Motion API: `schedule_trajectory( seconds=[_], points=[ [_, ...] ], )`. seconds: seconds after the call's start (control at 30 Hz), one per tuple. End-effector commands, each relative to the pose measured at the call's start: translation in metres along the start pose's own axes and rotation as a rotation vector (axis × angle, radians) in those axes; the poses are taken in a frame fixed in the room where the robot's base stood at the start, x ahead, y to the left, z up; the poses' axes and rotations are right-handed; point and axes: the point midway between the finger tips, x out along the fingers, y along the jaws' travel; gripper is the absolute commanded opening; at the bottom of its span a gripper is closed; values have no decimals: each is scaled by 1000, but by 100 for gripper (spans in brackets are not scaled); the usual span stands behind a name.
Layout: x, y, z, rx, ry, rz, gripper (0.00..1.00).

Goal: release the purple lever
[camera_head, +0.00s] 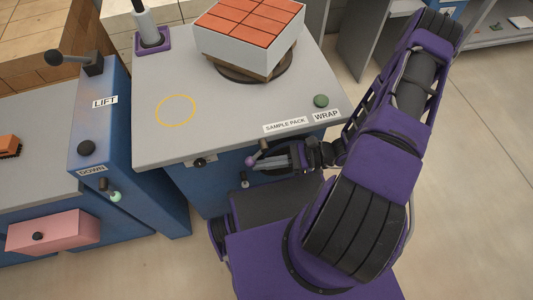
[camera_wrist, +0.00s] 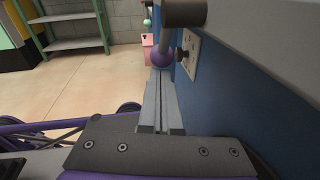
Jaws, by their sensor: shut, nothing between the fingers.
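The purple lever has a round purple knob (camera_head: 251,161) on the blue front of the grey-topped table, below its edge. In the wrist view the purple knob (camera_wrist: 161,59) hangs at the end of a short grey rod below a dark cylinder (camera_wrist: 184,12). My gripper (camera_head: 264,163) comes in from the right, its fingers pointing left at the knob. In the wrist view my gripper's fingers (camera_wrist: 160,78) are together and empty, their tips right by the knob. I cannot tell whether they touch it.
The table (camera_head: 225,75) carries a box of red bricks (camera_head: 248,30) and a green button (camera_head: 321,101). Left stands a blue LIFT unit (camera_head: 105,130) with a black-knobbed lever and a pale green knob (camera_head: 115,196). A pink drawer (camera_head: 52,231) sticks out. A light plate (camera_wrist: 190,57) is beside the lever.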

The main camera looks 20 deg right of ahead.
Motion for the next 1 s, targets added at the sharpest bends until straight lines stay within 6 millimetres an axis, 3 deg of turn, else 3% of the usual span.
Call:
schedule_trajectory(
  seconds=[0.4, 1.0],
  points=[
    [22, 6, 9, 1, 1, 0, 0],
    [22, 6, 9, 1, 2, 0, 0]
  ],
)
